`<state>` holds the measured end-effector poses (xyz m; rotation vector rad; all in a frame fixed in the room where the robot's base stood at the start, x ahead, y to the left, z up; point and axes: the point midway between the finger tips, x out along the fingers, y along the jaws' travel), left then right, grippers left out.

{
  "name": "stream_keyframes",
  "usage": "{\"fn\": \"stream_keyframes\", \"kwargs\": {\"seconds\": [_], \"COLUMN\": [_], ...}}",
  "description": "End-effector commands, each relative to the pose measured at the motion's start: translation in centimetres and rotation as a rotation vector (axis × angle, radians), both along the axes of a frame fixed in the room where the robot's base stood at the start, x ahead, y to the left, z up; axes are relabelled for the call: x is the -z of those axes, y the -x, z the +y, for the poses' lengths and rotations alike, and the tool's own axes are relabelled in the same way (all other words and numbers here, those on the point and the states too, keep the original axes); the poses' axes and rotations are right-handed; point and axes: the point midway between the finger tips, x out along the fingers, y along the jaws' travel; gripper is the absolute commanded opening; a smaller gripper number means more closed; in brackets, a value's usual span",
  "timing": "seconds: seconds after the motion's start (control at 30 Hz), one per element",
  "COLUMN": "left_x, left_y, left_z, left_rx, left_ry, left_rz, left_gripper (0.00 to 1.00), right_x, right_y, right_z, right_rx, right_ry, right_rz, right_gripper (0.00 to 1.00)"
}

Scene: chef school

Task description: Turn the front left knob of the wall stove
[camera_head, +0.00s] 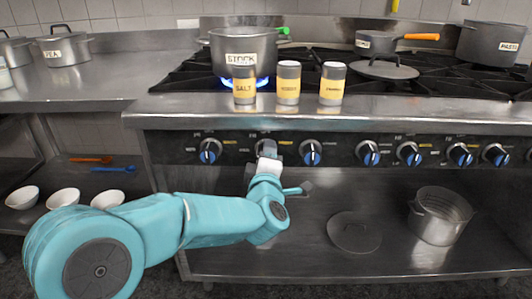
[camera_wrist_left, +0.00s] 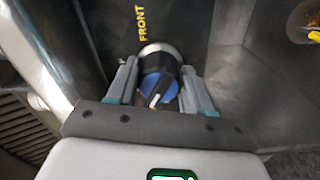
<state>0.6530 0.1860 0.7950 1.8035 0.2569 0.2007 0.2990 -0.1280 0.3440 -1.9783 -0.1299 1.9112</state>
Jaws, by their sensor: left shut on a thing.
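The wall stove (camera_head: 350,117) has a row of black and blue knobs along its dark front panel. My left gripper (camera_head: 268,148) is at the second knob from the left and mostly hides it in the head view. In the left wrist view, this knob (camera_wrist_left: 158,84) is black and blue with a white pointer line. It sits between the two fingers of my left gripper (camera_wrist_left: 158,76), which is shut on it. The yellow word FRONT beside it is readable; any further word is not. My right gripper is not in view.
A blue flame (camera_head: 228,82) burns under the STOCK pot (camera_head: 245,53). Three shakers (camera_head: 288,82) stand on the front ledge above the knobs. The first knob (camera_head: 210,151) and third knob (camera_head: 310,152) flank my gripper. A lower shelf holds a pot (camera_head: 440,216) and a lid (camera_head: 354,232).

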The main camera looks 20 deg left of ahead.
Motion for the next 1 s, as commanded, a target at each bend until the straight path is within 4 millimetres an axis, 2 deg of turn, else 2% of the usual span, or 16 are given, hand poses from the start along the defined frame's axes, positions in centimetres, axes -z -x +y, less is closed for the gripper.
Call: {"fn": "stream_keyframes", "kwargs": {"seconds": [0.03, 0.7, 1.0], "left_x": [-0.6, 0.0, 0.3], "left_y": [-0.1, 0.0, 0.1], "left_z": [-0.4, -0.4, -0.3], "left_rx": [0.010, 0.013, 0.014], "left_ry": [-0.045, -0.653, -0.875], "left_rz": [0.005, 0.186, 0.252], "left_gripper": [0.20, 0.20, 0.20], "right_x": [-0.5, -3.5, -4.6], "right_y": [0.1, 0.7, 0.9], "right_z": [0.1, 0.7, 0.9], "right_rx": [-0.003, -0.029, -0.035], "right_ry": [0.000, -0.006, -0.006], "right_rz": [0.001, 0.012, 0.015], "right_gripper": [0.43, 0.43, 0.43]}}
